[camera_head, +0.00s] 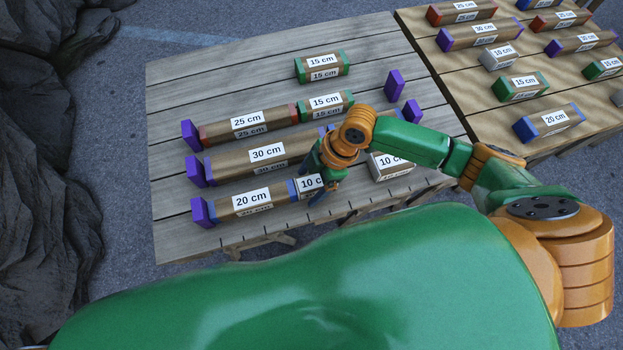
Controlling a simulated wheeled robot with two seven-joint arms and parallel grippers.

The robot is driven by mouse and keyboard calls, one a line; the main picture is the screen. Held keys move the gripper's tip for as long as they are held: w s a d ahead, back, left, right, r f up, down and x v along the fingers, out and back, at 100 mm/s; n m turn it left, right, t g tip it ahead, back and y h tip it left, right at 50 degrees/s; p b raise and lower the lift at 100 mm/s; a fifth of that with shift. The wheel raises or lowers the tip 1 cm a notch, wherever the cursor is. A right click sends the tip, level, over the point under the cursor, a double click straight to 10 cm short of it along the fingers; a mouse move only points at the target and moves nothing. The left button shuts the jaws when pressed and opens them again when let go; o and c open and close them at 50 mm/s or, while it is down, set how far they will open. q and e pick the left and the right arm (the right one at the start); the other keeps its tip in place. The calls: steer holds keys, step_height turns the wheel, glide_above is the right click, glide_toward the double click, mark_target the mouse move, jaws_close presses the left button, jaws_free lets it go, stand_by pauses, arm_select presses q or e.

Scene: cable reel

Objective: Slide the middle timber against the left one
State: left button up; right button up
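In the front row, the left timber, labelled 20 cm (240,207), lies with its left end at a purple block (203,212). The middle timber, labelled 10 cm (305,190), lies at its right end; they look touching or nearly so. A second 10 cm timber (390,173) lies further right, partly behind my arm, with a gap between. My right gripper (322,193) is down at the middle timber and covers its right part. Its fingers are small and partly hidden, so I cannot tell whether they grip it. My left gripper is not in view.
Behind lie a 30 cm timber (235,162), a 25 cm timber (225,132) and 15 cm timbers (312,115), (301,71). Purple blocks (394,84) stand at row ends. A second table (470,95) with several timbers is at the right. The slatted table's back left (210,85) is clear.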

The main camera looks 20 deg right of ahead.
steer(key=shift+d, duration=0.1)
steer(key=shift+d+r, duration=0.1)
steer(key=shift+r, duration=0.05)
steer(key=p+v, duration=0.1)
steer(key=v, duration=0.5)
steer(key=shift+d+r, duration=0.1)
steer(key=shift+r, duration=0.25)
